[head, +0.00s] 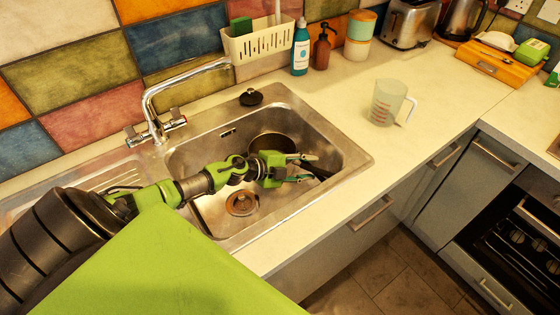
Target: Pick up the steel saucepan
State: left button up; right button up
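The steel saucepan (272,141) appears to be the round pan in the sink (345,150), near its back wall. Only part of its rim and brownish inside shows, because my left gripper and forearm cover its front. A dark bar, possibly its handle, shows at the tips of my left gripper (308,168). That gripper reaches over the sink from the left, with its two fingers apart and pointing right. I cannot tell whether the dark bar lies between the fingers or below them. My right gripper is not in view.
A tap (150,105) arches over the sink's left side. A black plug (251,97) lies on the back rim. Behind stand a cream caddy (258,45), a blue bottle (300,50) and a brown dispenser (321,50). A measuring jug (386,103) stands right, with clear worktop around it.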

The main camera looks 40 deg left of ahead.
pick_arm(q)
grip_shut()
jog(key=shift+w+r, duration=0.1)
jog(key=shift+r, duration=0.05)
